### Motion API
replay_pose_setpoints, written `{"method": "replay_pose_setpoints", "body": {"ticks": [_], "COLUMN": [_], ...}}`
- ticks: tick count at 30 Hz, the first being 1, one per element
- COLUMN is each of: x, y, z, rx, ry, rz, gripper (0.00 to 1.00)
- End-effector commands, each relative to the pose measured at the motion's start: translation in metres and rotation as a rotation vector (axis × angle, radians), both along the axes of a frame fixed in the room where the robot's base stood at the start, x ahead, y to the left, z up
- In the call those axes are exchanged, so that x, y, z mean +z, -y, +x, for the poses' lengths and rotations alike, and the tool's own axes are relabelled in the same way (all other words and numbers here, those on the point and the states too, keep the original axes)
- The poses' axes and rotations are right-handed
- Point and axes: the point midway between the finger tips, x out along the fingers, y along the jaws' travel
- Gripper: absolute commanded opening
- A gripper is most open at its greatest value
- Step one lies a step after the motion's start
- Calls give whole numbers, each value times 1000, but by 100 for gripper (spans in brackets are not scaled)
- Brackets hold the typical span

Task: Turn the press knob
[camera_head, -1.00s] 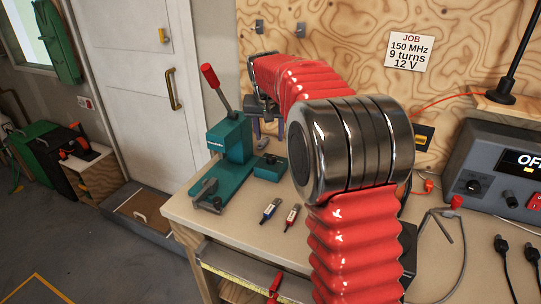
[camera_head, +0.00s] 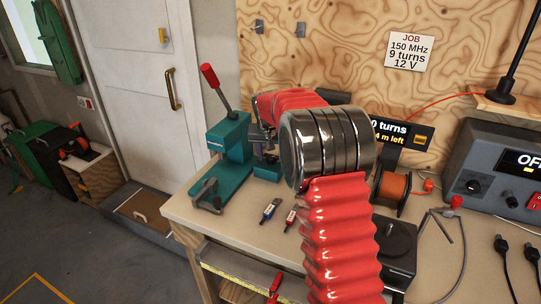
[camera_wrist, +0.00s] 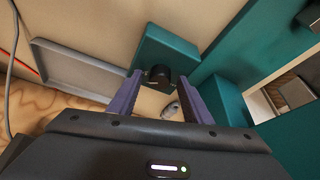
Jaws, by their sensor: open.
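The teal press (camera_head: 228,150) with its red-tipped lever (camera_head: 209,76) stands at the left end of the bench. A small teal box (camera_head: 267,173) sits to its right. In the wrist view the box (camera_wrist: 165,52) carries a dark round knob (camera_wrist: 158,75). My gripper (camera_wrist: 161,80) is open, its two purple fingers pointing at the box with the knob between their tips in the picture. I cannot tell whether the fingers touch it. In the head view my arm partly hides my gripper.
A small rounded grey object (camera_wrist: 172,109) shows between the fingers. The press body (camera_wrist: 226,70) is close on the right, and a grey tray (camera_wrist: 80,68) is at left. An orange wire spool (camera_head: 391,191) stands to the right.

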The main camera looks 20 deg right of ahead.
Motion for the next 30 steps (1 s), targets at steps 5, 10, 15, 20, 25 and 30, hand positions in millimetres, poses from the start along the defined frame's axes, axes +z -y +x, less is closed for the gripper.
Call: {"method": "replay_pose_setpoints", "body": {"ticks": [5,10,15,20,25,30], "x": [0,0,0,0,0,0], "y": [0,0,0,0,0,0], "z": [0,0,0,0,0,0], "rx": [0,0,0,0,0,5], "ry": [0,0,0,0,0,0], "rz": [0,0,0,0,0,0], "gripper": [45,37,25,14,4,4]}}
